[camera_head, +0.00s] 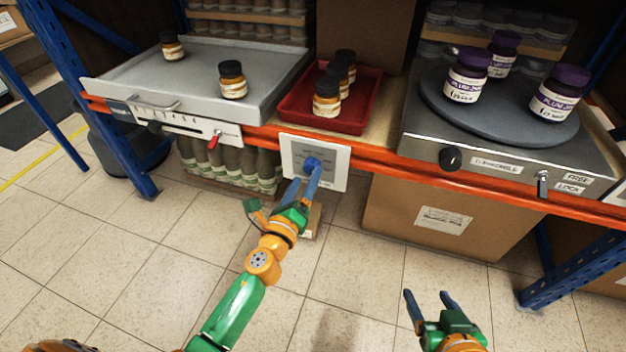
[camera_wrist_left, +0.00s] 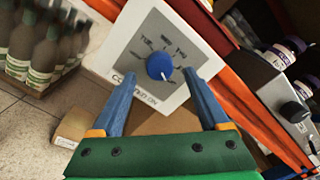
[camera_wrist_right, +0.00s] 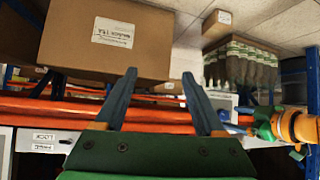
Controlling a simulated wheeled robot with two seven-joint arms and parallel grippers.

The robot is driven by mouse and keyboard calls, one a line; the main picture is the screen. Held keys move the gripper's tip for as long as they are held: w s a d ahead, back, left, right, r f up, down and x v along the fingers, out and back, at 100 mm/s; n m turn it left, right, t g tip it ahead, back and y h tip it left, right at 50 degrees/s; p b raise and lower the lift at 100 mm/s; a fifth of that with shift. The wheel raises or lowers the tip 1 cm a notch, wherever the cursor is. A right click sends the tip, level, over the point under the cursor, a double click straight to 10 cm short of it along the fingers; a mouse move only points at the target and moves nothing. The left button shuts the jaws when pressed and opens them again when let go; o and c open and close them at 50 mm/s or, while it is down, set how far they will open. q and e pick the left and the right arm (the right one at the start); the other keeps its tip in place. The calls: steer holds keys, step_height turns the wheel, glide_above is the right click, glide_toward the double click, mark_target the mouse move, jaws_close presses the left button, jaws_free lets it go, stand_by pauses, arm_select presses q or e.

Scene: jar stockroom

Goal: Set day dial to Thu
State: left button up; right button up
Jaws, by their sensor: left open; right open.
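The day dial is a round blue knob (camera_head: 312,163) on a white panel (camera_head: 333,177) fixed to the orange shelf beam. The knob also shows in the left wrist view (camera_wrist_left: 160,66), with day words printed in an arc around it. A small pale mark shows on the knob's lower right side there; the day it marks is too small to tell. My left gripper (camera_head: 305,181) is open in front of the panel, its fingers pointing at the knob with one to each side in the wrist view. My right gripper (camera_head: 428,296) is open and empty, low and away from the shelf.
A red tray (camera_head: 290,112) with amber jars stands above the panel. A grey tray (camera_head: 125,77) with a red-tipped slider (camera_head: 214,140) is left; a grey turntable (camera_head: 440,103) with purple-lidded jars is right. A cardboard box (camera_head: 390,215) sits below. Floor in front is open.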

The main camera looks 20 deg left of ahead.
mark_target(312, 167)
arm_select(q)
steer(key=shift+w, duration=1.4)
jaws_close()
arm_select(e)
steer(key=w+r+t, duration=0.2)
steer(key=shift+a+r+y, duration=0.3)
steer(key=shift+a+r, duration=0.05)
steer(key=shift+a, duration=0.05)
